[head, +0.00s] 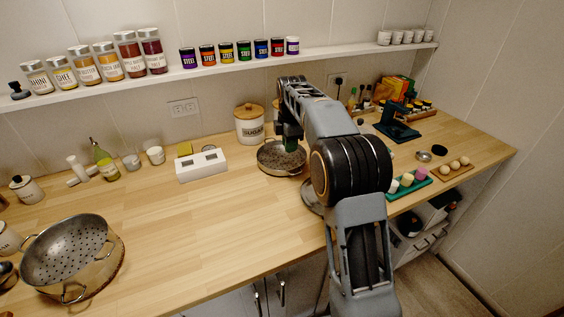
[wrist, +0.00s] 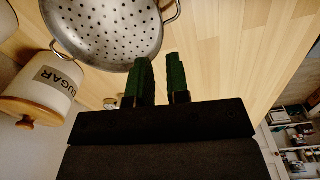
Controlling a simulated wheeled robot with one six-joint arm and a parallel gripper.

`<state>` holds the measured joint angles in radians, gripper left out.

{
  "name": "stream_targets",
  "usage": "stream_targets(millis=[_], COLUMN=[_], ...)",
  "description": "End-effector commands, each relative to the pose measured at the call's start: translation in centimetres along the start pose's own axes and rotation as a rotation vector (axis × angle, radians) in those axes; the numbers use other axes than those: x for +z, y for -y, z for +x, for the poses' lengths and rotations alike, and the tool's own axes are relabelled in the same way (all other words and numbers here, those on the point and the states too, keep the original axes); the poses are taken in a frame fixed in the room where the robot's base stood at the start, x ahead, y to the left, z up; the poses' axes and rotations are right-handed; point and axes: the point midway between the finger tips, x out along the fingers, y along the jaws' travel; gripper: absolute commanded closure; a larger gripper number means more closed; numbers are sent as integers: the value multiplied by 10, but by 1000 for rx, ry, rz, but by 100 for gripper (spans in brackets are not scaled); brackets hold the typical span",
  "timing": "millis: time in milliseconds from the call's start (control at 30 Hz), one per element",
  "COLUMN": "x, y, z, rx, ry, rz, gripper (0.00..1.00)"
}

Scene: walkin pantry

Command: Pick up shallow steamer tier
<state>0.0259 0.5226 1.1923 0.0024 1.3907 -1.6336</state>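The shallow steamer tier (head: 270,160) is a round metal pan with a perforated bottom and small loop handles. It sits on the wooden counter in front of the sugar canister. In the wrist view its perforated inside (wrist: 108,28) fills the upper left, with one handle at the right of its rim. My gripper (head: 291,145) points down at the right side of the tier. In the wrist view its two green fingers (wrist: 161,65) are apart, with bare wood showing between them, close to the rim. Whether they touch the rim I cannot tell.
The sugar canister (head: 249,124) stands close behind the tier, and a white box (head: 202,165) is to its left. A large deep colander (head: 73,250) is at the front left. A green tray (head: 408,184) lies at the right. The middle left counter is clear.

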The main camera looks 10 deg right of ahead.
Motion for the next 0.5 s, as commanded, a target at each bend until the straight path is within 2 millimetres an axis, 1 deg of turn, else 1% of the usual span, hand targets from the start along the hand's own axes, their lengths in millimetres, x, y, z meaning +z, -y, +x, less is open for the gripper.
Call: stream_targets(millis=[33, 200, 300, 500], x=[0, 1, 1, 1], y=[0, 0, 0, 0], z=[11, 38, 48, 58], rx=[-3, -2, -1, 0], ry=[0, 0, 0, 0], rz=[0, 2, 3, 4], gripper=[84, 84, 84, 84])
